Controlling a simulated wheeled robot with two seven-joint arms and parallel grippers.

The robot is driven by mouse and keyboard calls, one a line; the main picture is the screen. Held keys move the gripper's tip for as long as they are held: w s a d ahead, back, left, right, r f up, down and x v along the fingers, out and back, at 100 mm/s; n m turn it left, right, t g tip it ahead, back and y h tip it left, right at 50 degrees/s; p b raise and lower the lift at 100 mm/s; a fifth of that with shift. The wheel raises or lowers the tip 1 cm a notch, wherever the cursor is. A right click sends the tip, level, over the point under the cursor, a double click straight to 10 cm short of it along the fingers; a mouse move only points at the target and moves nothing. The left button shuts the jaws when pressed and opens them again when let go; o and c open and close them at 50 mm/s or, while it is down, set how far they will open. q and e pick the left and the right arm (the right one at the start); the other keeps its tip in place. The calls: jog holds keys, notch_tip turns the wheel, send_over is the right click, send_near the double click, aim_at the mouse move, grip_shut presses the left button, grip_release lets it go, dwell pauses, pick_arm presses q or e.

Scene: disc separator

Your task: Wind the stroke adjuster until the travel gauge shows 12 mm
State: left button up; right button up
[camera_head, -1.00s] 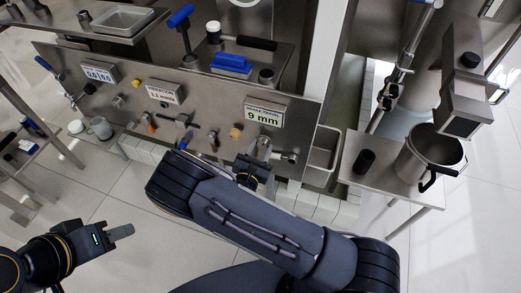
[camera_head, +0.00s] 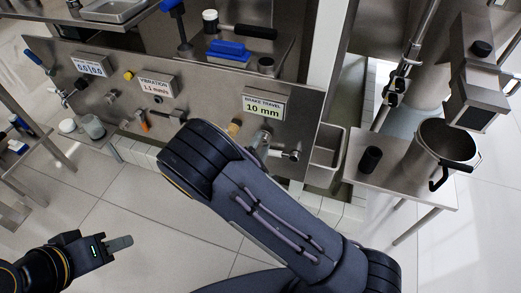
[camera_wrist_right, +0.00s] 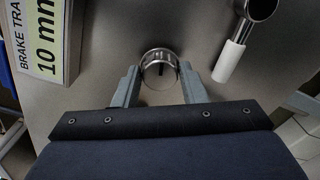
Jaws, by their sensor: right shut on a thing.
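The travel gauge (camera_head: 263,105) on the steel panel reads 10 mm, under the words BRAKE TRAVEL. Part of this gauge also shows at the left of the right wrist view (camera_wrist_right: 42,40). In that view my right gripper (camera_wrist_right: 160,88) is shut on the stroke adjuster (camera_wrist_right: 159,65), a round shiny metal knob, with one finger on each side. My left gripper (camera_head: 121,243) is away from the panel, over the floor at the lower left. Its finger gap cannot be made out.
A metal lever with a white grip (camera_wrist_right: 230,62) sits close beside the adjuster. A vibration display (camera_head: 157,86) and other knobs are further left on the panel. A side table with a steel pot (camera_head: 440,150) and a black cylinder (camera_head: 370,159) stands at the right.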

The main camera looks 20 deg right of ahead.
jog(key=m+b, duration=0.2)
jog(key=b, duration=0.1)
jog(key=m+b, duration=0.5)
jog(key=b, duration=0.2)
jog(key=shift+f+m, duration=0.3)
jog(key=shift+f, duration=0.1)
jog(key=shift+r+m+b, duration=0.2)
jog(key=shift+m+b, duration=0.5)
jog(key=shift+b, duration=0.2)
jog(key=o, duration=1)
jog(key=shift+r, duration=0.1)
jog(key=shift+s+a, duration=0.1)
jog(key=shift+p+v, duration=0.7)
jog(key=shift+v, duration=3.15)
